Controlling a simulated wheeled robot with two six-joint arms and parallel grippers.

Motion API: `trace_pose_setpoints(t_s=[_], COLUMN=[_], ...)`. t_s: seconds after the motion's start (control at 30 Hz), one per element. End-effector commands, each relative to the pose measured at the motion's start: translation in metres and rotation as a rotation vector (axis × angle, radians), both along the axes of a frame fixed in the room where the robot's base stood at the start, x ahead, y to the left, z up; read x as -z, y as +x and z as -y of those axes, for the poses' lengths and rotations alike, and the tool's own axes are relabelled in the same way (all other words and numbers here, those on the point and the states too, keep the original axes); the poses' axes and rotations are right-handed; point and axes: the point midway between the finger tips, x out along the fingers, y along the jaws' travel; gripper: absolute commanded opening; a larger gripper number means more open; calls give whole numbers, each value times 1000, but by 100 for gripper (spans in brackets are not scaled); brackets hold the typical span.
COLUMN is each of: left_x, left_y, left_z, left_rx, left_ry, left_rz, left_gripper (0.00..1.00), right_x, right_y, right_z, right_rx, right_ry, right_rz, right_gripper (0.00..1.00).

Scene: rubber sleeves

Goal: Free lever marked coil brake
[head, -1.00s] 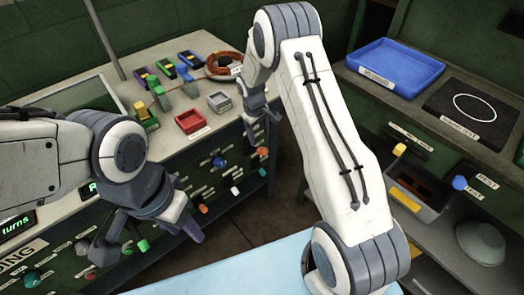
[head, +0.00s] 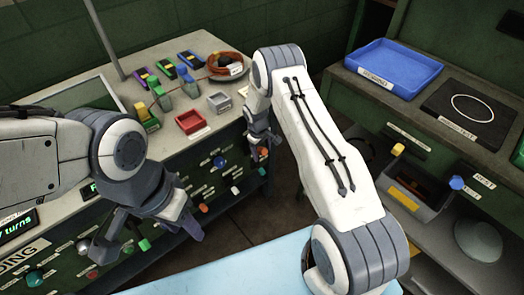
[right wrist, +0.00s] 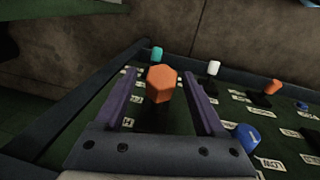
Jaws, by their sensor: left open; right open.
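An orange hexagonal knob (right wrist: 161,84) stands between the two spread fingers of my right gripper (right wrist: 164,105) in the right wrist view. The fingers appear apart from it, one on each side. In the head view my right gripper (head: 263,147) is at the right end of the green control panel, at the orange knob (head: 263,153). My left gripper (head: 150,242) is open and empty in front of the panel's left part. Most labels are too small to read, and I cannot tell which control is marked coil brake.
Near the orange knob are a teal knob (right wrist: 156,54), a white knob (right wrist: 213,68), another orange knob (right wrist: 272,86) and a blue knob (right wrist: 248,137). A red tray (head: 192,121) lies on the bench above. A blue tray (head: 395,68) stands on the right bench.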

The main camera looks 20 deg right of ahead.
Motion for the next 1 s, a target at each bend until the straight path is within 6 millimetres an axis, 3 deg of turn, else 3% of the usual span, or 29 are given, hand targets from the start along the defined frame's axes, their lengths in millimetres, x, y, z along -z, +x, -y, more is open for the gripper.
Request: trace_pose_setpoints(t_s=[0.03,0.07,0.23,1.0], left_x=[0,0,0,0], left_y=[0,0,0,0], left_z=[0,0,0,0], left_rx=[0,0,0,0], left_ry=[0,0,0,0], left_rz=[0,0,0,0], left_gripper=[47,47,47,47], right_x=[0,0,0,-1], right_y=[0,0,0,0], right_z=[0,0,0,0], right_rx=[0,0,0,-1], right_ry=[0,0,0,0], right_rz=[0,0,0,-1], right_gripper=[72,64,0,0])
